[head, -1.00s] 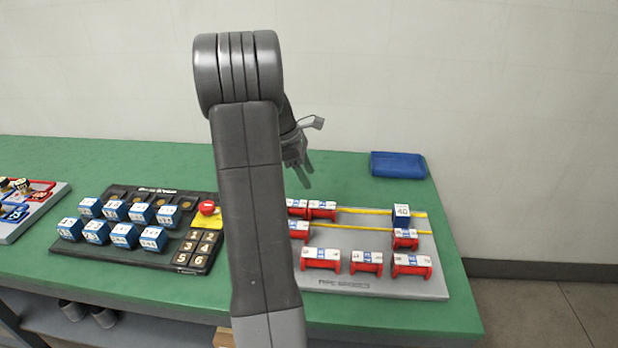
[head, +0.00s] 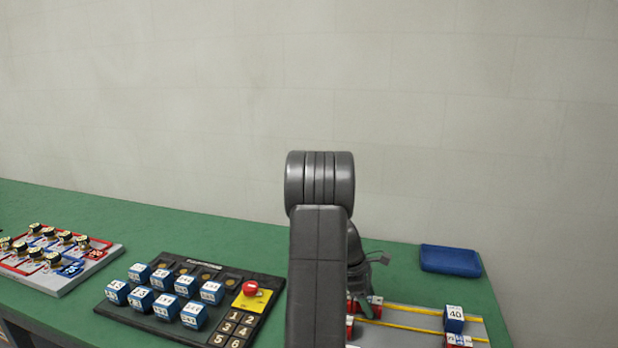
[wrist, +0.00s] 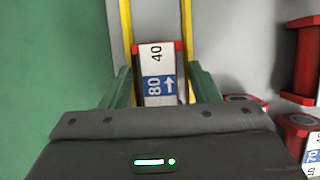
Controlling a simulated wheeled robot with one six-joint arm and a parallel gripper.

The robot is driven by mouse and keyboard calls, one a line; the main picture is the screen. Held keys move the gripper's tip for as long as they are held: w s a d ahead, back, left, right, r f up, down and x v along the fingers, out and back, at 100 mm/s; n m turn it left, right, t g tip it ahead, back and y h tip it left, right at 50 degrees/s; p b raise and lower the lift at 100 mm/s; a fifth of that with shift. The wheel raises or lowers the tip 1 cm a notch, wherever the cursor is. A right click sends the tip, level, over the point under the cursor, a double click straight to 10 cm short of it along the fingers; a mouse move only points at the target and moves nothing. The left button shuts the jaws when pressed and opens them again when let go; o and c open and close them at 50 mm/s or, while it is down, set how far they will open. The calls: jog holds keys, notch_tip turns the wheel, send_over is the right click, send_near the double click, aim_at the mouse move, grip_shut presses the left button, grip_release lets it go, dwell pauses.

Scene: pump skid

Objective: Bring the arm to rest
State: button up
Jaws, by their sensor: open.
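My arm (head: 318,265) is bent, its elbow high in the middle of the head view, and the forearm hides much of what is behind it. My gripper (wrist: 160,78) is open in the wrist view, its two green fingers apart. A spool with red ends and a white and blue label marked 40 and 80 (wrist: 157,76) lies between and beyond the fingers, with gaps at both sides. Whether the fingertips reach down beside it I cannot tell. In the head view the gripper is partly hidden behind my arm, near the back left of the spool board.
The grey spool board (head: 385,336) has yellow rails and a blue block marked 40 (head: 454,319). A blue tray (head: 450,260) is at the back right. A black board (head: 150,318) with several blue blocks and a red button (head: 250,288) is to the left. More red spools (wrist: 306,60) are close right of the gripper.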

jog(key=shift+r, duration=2)
jog(key=shift+f, duration=0.1)
